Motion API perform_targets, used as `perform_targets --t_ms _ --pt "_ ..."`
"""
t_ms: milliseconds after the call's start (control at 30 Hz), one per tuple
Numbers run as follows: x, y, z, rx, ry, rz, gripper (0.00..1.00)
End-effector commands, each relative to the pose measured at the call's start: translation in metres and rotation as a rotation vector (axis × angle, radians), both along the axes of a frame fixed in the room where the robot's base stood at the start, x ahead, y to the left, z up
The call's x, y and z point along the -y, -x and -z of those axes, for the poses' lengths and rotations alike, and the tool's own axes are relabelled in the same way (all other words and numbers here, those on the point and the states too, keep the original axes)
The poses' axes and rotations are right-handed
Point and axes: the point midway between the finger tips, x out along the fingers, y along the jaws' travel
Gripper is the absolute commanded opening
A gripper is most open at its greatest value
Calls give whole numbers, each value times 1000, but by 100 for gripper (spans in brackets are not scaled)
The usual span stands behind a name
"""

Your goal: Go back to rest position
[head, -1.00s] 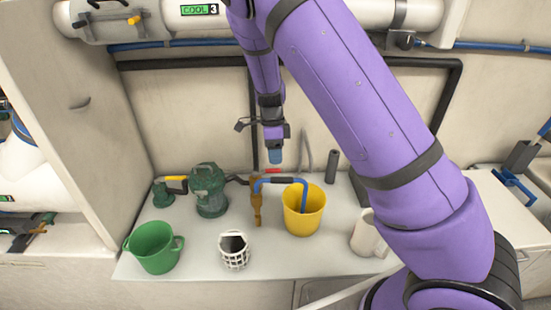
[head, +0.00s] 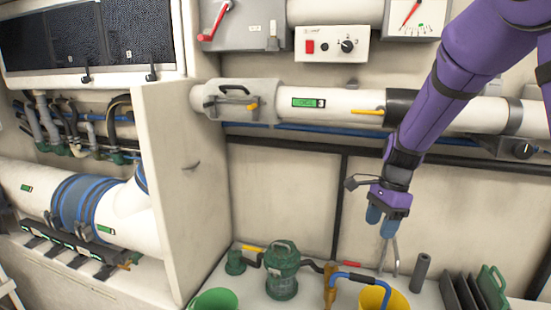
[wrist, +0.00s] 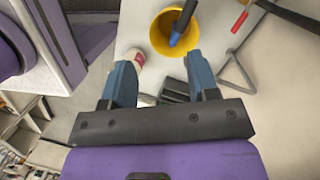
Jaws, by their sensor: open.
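My gripper (head: 381,224) hangs at the end of my purple arm, fingers pointing down, above the back of the white counter (head: 228,283). Its two blue fingers are apart with nothing between them. It also shows in the wrist view (wrist: 163,85). A yellow bucket (head: 373,300) stands below it, with a blue-tipped bent tube (head: 352,277) reaching into it. The wrist view shows the yellow bucket (wrist: 160,40) beyond the fingertips, apart from them.
A dark green canister (head: 282,272) and a green cup (head: 214,300) stand left on the counter. A dark cylinder (head: 421,272) and a rack with green pieces (head: 491,288) stand right. A white pipe (head: 340,104) runs along the wall behind. A partition (head: 190,210) bounds the left side.

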Motion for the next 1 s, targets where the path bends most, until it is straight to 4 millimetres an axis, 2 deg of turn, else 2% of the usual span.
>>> perform_targets --t_ms 33,200,500,800,1000 --pt "4 8 -15 29 -20 -46 54" --pt "12 38 -55 129 -60 -230 54" --pt "28 99 -115 322 -51 -564 54" --pt "40 167 -157 497 70 -899 54" --pt "46 212 -172 574 210 -1114 54"
